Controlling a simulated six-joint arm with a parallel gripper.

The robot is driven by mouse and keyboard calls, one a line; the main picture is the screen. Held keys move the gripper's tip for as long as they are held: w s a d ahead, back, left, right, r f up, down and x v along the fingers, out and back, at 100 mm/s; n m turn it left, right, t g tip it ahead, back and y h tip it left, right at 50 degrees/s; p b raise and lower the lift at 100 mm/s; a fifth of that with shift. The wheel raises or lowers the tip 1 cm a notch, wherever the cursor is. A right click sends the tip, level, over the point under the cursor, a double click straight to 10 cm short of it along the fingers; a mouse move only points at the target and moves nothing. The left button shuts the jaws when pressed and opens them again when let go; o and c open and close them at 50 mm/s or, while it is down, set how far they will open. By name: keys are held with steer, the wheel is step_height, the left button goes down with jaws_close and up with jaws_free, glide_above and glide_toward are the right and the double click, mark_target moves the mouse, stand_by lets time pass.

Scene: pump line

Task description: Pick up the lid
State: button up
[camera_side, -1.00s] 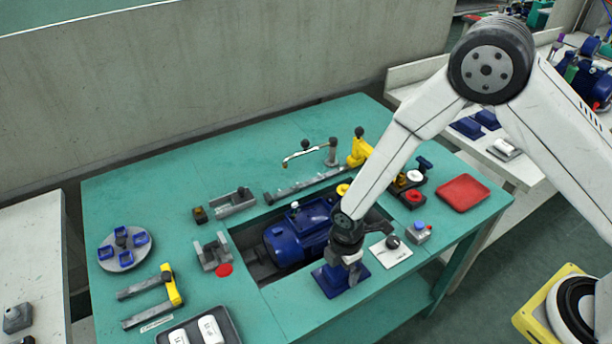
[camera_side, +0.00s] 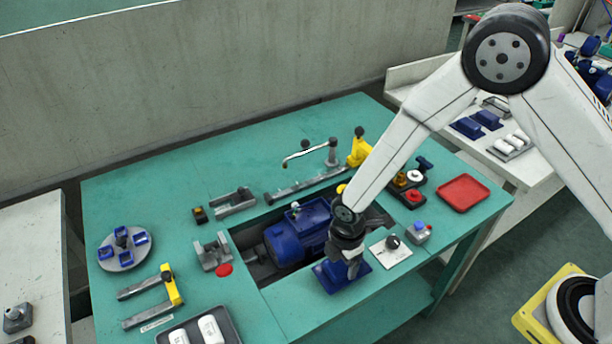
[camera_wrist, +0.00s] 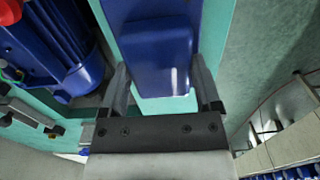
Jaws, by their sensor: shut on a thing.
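The blue lid (camera_wrist: 158,55), a raised block with a smooth, shiny top, lies between my two fingers in the wrist view. In the side view, blue (camera_side: 341,275) shows under my gripper (camera_side: 352,268) at the front edge of the green bench. My gripper also shows in the wrist view (camera_wrist: 163,88), with a grey finger on each side of the blue block, shut on it. Wider blue surface shows around the block. My fingers hide part of it in the side view, and I cannot tell whether it is clear of what lies beneath.
A blue motor (camera_side: 300,235) sits in the bench recess just left of my gripper. A white plate with a black knob (camera_side: 392,243) and a grey button box (camera_side: 418,233) stand close on the right. A red tray (camera_side: 464,193) lies further right.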

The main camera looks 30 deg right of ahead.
steer(key=s+d+r, duration=0.2)
steer(key=s+r, duration=0.3)
steer(key=s, duration=0.1)
steer(key=s+d+r, duration=0.2)
steer(key=s+r, duration=0.4)
steer(key=s, duration=0.1)
steer(key=shift+d, duration=0.35)
steer(key=shift+s+r, duration=0.1)
stand_by(0.4)
steer(key=w+a, duration=0.2)
steer(key=w, duration=2.8)
steer(key=shift+w, duration=0.35)
steer(key=shift+f, duration=0.2)
